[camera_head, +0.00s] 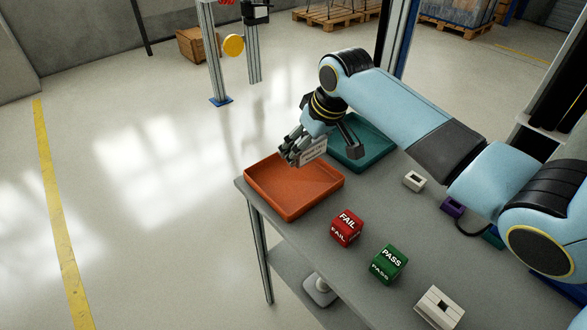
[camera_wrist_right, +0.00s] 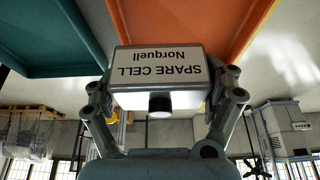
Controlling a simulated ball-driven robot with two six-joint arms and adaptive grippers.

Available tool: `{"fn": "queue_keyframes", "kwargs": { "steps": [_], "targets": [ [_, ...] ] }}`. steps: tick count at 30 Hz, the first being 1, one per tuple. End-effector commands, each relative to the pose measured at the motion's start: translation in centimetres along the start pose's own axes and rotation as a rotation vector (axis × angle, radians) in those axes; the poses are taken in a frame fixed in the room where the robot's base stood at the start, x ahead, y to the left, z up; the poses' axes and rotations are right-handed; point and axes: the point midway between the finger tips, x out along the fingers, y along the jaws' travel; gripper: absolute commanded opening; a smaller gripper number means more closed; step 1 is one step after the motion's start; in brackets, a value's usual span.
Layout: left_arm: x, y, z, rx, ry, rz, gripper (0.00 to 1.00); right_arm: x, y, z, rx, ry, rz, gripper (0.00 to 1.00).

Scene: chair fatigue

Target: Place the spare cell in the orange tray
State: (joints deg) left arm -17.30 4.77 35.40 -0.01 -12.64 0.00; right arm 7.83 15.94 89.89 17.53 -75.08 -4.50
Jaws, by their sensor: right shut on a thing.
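The spare cell (camera_wrist_right: 160,75) is a grey box with a white label that reads "SPARE CELL Norquell". My right gripper (camera_head: 302,152) is shut on it, with a finger on each side in the right wrist view. In the head view the cell (camera_head: 313,149) shows partly, its white label facing the right. The orange tray (camera_head: 297,207) lies at the table's far left corner and looks empty. The gripper and cell are over or near the tray's far edge, above the table; the exact height is hard to tell. My left gripper is not in view.
A teal tray (camera_head: 377,150) lies just right of the orange one. A red FAIL block (camera_head: 347,228), a green PASS block (camera_head: 386,264), white blocks (camera_head: 440,307) (camera_head: 414,181) and a purple piece (camera_head: 452,207) stand on the grey table (camera_head: 375,210).

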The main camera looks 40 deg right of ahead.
Motion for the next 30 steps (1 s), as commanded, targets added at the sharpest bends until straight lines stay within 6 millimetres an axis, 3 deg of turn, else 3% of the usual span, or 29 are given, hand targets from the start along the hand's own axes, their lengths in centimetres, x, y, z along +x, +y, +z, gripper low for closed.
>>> {"fn": "queue_keyframes", "kwargs": {
  "steps": [3,7,18,27,28,30],
  "targets": [
    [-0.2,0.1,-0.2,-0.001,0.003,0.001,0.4,1.1,-2.2,0.2,0.001,0.001,-0.002,0.27],
    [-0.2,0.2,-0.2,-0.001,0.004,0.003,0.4,1.8,-3.2,0.3,-0.001,0.003,0.001,0.27],
    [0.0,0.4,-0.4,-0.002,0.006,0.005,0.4,5.5,-3.4,1.9,-0.002,0.002,0.002,0.27],
    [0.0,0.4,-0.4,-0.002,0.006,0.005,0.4,5.7,-3.4,1.9,-0.002,0.002,0.002,0.27],
    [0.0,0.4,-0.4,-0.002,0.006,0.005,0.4,5.7,-3.4,2.1,-0.002,-0.001,0.001,0.87],
    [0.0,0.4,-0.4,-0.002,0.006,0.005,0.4,5.7,-3.4,2.0,-0.002,-0.001,0.001,0.96]
  ]
}}
